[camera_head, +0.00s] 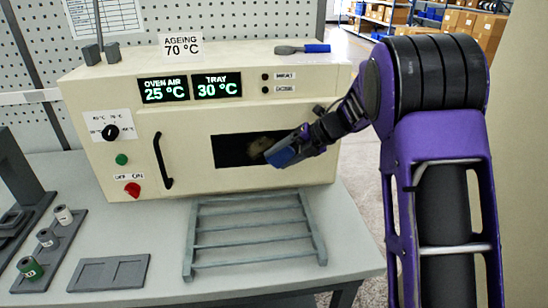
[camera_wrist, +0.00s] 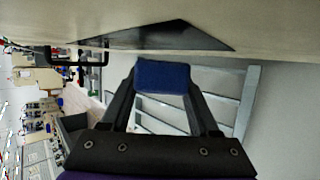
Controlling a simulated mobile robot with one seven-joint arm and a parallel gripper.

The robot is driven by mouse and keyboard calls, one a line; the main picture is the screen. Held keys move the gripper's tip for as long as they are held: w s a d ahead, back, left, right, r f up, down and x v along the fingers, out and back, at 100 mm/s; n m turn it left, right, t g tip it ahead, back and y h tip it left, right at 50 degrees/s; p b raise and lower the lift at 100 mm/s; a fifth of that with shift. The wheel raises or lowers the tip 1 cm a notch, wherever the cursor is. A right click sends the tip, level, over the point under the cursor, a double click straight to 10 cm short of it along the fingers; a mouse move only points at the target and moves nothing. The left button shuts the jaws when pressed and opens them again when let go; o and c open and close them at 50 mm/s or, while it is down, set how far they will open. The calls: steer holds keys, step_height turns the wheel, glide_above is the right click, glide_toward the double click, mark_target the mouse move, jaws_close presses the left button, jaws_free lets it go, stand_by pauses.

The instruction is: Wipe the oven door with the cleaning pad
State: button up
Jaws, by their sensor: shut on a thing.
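The cream oven (camera_head: 205,105) stands on the bench, with a black handle (camera_head: 162,160) and a dark window (camera_head: 232,151) in its front door. A pale brownish smudge (camera_head: 259,146) shows on the window. My gripper (camera_head: 300,148) is at the right part of the window, shut on the blue cleaning pad (camera_head: 281,156). In the wrist view the pad (camera_wrist: 163,76) sits between the two fingers of my gripper (camera_wrist: 162,92), below the dark window (camera_wrist: 160,37). I cannot tell whether the pad touches the door.
A grey slatted rack (camera_head: 250,228) lies before the oven. A blue-handled tool (camera_head: 303,49) lies on the oven. Spools (camera_head: 47,238) stand in a holder at left, beside a flat grey tray (camera_head: 108,273). The bench (camera_head: 165,225) has bare room between tray and rack.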

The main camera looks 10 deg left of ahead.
steer(key=s+a, duration=0.2)
steer(key=a, duration=0.6)
steer(key=shift+r, duration=0.35)
stand_by(0.4)
steer(key=shift+w+d+f, duration=0.1)
steer(key=shift+w+d, duration=0.25)
steer(key=shift+d, duration=1)
steer(key=shift+w+d+r, duration=0.1)
steer(key=shift+w+d, duration=0.2)
steer(key=shift+d, duration=1.1)
steer(key=shift+w+d+f, duration=0.1)
steer(key=shift+w+d, duration=0.25)
steer(key=shift+d, duration=1)
steer(key=shift+a, duration=0.15)
